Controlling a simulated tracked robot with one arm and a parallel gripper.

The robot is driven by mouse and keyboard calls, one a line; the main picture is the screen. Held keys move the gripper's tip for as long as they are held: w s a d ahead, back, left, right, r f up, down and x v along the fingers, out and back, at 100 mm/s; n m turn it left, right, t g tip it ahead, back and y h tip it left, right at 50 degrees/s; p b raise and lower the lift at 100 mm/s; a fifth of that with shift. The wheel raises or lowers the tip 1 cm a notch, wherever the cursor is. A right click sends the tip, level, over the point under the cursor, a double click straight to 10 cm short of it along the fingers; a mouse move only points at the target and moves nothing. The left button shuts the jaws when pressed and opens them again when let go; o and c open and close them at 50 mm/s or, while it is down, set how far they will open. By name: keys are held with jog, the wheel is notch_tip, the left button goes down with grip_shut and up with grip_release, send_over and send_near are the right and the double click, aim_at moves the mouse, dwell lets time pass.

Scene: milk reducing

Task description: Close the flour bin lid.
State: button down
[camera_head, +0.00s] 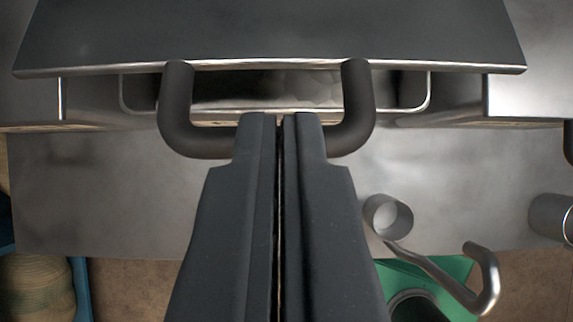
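The flour bin lid (270,35) is a wide dark panel with a bright steel front edge, across the top of the view. A dark U-shaped handle (185,125) projects from its front edge. Below that edge a gap shows the bin's steel rim (425,95) and pale lumpy contents (270,88), so the lid stands partly open. My gripper (279,117) has its two long dark fingers together, with only a thin slit between them. Its tips overlap the middle of the handle's crossbar and hide it. I cannot tell whether they touch it.
A steel counter surface (110,190) lies below the bin. A steel cup-shaped scoop (388,215) with a bent handle is at lower right, over a green object (440,275). A metal cylinder (550,217) stands at the right edge. A tan sack (35,290) is at lower left.

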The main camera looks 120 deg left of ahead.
notch_tip(320, 180, down, 9)
jog(key=s+a+t+h+b, duration=0.1)
jog(key=a+h+b, duration=0.1)
jog(key=b, duration=0.8)
jog(key=shift+a+f+h, duration=0.15)
jog(key=shift+a+h, duration=0.05)
jog(key=shift+h, duration=0.1)
